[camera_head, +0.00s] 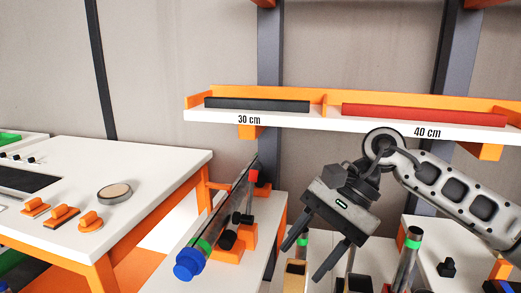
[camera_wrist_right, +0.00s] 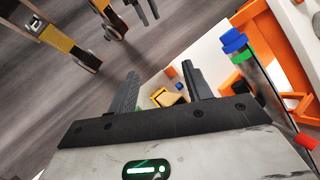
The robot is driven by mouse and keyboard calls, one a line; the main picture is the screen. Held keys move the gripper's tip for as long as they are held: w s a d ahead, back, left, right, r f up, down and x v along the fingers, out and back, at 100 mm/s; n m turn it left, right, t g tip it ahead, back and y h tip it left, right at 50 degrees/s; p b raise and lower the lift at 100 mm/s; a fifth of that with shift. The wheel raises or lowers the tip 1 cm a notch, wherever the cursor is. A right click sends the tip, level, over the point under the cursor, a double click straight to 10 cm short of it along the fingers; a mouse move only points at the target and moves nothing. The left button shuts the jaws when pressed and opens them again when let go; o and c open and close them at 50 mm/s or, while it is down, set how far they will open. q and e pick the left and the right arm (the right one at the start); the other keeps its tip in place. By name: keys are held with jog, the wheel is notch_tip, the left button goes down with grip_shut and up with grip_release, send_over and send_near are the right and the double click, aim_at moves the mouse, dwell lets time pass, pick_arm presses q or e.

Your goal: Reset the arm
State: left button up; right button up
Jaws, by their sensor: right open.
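My right gripper (camera_head: 302,262) is open and empty in the head view. It hangs tilted in front of the rack, below the shelf, with its fingers pointing down and left. In the right wrist view its two fingers (camera_wrist_right: 160,72) stand apart with nothing held between them. My left gripper is not in the head view. A dark two-pronged shape at the top edge of the right wrist view may be its fingers, but it is cut off.
A shelf (camera_head: 290,121) holds a black bar (camera_head: 256,104) and a red bar (camera_head: 422,115). A blue-ended tube (camera_head: 188,264) lies on an orange holder left of the gripper. A green-banded tube (camera_head: 408,255) stands to its right. A white table (camera_head: 150,160) is at left.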

jog(key=s+a+m+g+y, duration=0.2)
jog(key=s+a+m+y, duration=0.45)
jog(key=a+y, duration=0.4)
jog(key=w+d+f+n+t+h, duration=0.2)
jog(key=d+f+n+t+h, duration=0.3)
jog(key=n+t, duration=0.75)
jog(key=w+d+f+n+t+h, duration=0.4)
jog(key=f+n+t, duration=0.45)
jog(key=n, duration=0.75)
jog(key=s+d+f+m+g+h, duration=0.2)
jog(key=s+d+f+m, duration=0.2)
jog(key=s+f+m, duration=0.2)
jog(key=s+d+f+m+g+h, duration=0.3)
jog(key=s+f+m, duration=0.3)
jog(key=f, duration=0.3)
jog(key=shift+s+d, duration=0.45)
jog(key=shift+s, duration=0.35)
